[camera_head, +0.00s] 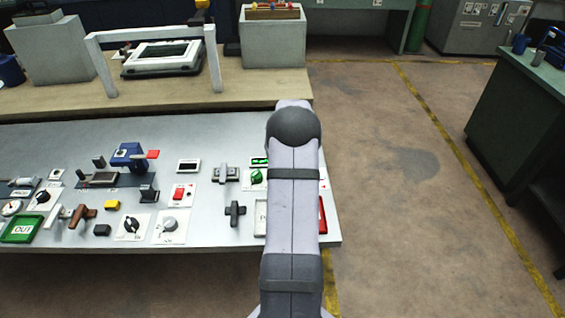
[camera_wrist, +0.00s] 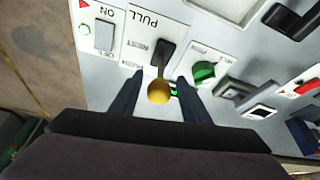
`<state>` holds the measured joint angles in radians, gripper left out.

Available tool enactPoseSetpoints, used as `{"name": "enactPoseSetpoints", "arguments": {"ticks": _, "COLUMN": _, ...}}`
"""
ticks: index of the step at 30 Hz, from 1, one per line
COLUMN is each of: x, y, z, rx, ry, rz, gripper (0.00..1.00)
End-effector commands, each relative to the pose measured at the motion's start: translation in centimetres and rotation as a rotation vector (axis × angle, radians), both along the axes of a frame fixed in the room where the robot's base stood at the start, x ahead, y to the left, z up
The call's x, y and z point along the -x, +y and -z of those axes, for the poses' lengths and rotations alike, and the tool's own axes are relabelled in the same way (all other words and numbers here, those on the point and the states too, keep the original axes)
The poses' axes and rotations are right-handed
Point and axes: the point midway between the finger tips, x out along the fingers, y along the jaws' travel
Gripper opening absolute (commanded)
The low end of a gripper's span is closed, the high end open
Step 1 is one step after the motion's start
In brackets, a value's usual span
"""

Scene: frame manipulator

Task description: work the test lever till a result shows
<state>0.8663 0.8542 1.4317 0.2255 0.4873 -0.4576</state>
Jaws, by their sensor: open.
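A lever (camera_wrist: 165,55) with a dark base and a yellow ball knob (camera_wrist: 158,92) stands on a white plate marked PULL in the wrist view. My gripper (camera_wrist: 160,77) is open, with one dark finger on each side of the lever. I cannot tell whether either finger touches it. A small green-lit display shows partly behind the knob; its reading is hidden. In the head view a green-lit display (camera_head: 259,162) shows left of my arm, too small to read. My arm hides the lever and gripper there.
A green rotary knob (camera_wrist: 204,72) sits close right of the lever, and a white ON/OFF rocker (camera_wrist: 104,36) sits to its left. The grey panel (camera_head: 200,130) carries several other controls, including a blue device (camera_head: 128,155) with a red handle. Open floor lies to the right.

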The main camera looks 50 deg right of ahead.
Motion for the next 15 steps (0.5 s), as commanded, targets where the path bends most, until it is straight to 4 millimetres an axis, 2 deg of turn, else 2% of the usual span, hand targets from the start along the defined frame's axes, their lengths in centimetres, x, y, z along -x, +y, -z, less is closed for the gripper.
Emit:
{"name": "enactPoseSetpoints", "arguments": {"ticks": 6, "x": -0.4, "y": -0.3, "z": 1.2, "rx": 0.000, "ry": 0.000, "rz": 0.001, "gripper": 0.42}}
{"name": "enactPoseSetpoints", "arguments": {"ticks": 15, "x": -0.5, "y": -0.3, "z": 1.4, "rx": 0.000, "ry": -0.001, "rz": 0.001, "gripper": 0.42}}
